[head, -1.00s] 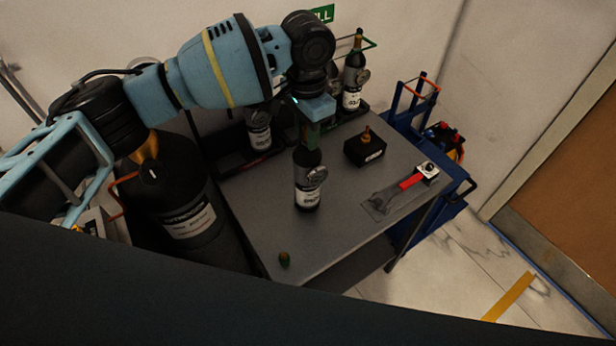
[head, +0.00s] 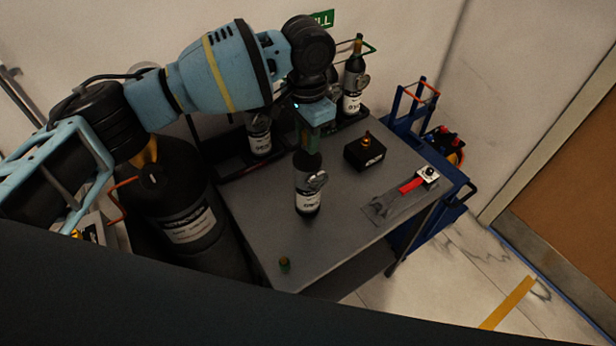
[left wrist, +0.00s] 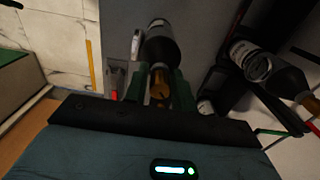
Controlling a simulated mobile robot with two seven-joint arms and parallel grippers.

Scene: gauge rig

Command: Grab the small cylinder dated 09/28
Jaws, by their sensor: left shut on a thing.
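A small dark cylinder (head: 308,188) with a white label and a round gauge stands upright near the middle of the grey table (head: 250,215). Its label is too blurred to read a date. My left gripper (head: 309,146) is above it, pointing down, shut on its top. In the left wrist view, the green fingers (left wrist: 161,90) sit either side of the brass neck, with the dark cylinder body (left wrist: 160,47) beyond. Whether its base touches the table is unclear. Two similar cylinders, one at the back right (head: 352,88) and one at the back left (head: 259,136), stand in black racks. My right gripper is not in view.
A black box with a brass fitting (head: 365,153) and a red-handled tool (head: 411,185) lie to the right. A small greenish cap (head: 285,265) is near the front edge. A large black tank (head: 180,210) stands left of the table, a blue cart (head: 433,200) right.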

